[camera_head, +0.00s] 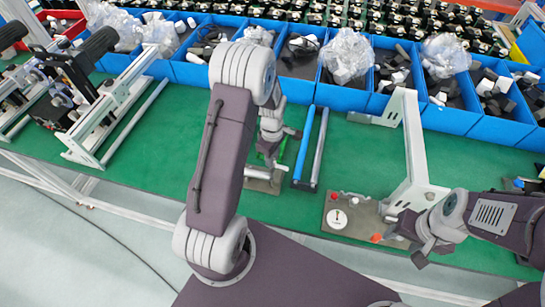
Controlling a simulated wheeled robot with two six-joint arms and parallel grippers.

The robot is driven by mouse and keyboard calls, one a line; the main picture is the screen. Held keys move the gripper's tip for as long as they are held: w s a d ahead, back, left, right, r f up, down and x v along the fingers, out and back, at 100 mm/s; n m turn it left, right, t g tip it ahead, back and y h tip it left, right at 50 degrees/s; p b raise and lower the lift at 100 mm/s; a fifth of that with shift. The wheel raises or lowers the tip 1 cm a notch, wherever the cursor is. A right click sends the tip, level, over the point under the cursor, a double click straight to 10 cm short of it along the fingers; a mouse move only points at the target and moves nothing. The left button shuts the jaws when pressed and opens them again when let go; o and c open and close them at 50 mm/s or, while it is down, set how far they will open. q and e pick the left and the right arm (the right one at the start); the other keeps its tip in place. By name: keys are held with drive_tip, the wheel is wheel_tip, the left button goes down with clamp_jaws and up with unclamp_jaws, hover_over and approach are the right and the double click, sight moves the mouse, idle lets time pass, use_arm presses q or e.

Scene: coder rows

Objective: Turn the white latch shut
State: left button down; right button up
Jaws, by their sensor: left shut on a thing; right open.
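My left gripper (269,153) points down over a small metal plate (262,178) in the middle of the green bench. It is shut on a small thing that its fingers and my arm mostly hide. I cannot make out a white latch there for certain. My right gripper (402,238) is open at the right, low over the front of the bench.
Blue bins (345,95) with black and white parts and clear bags line the back. A blue bar (304,146) and a grey bar (320,146) lie right of my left gripper. White-framed machines (112,112) stand at the left. Green bench (365,160) is bare between the bars and bracket.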

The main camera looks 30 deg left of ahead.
use_arm(q)
drive_tip(key=m, duration=0.3)
drive_tip(key=shift+a+r+m+p, duration=0.1)
drive_tip(key=shift+m+p, duration=0.25)
drive_tip(key=shift+m, duration=0.05)
drive_tip(key=m, duration=0.4)
drive_tip(key=shift+w+m, duration=0.1)
drive_tip(key=shift+m, duration=0.2)
drive_tip(key=m+p, duration=0.1)
drive_tip(key=m, duration=0.3)
drive_tip(key=shift+m, duration=2.4)
drive_tip(key=shift+w, duration=0.1)
drive_tip(key=c, duration=1.2)
unclamp_jaws()
drive_tip(key=shift+c, duration=0.2)
drive_tip(key=shift+o, duration=0.3)
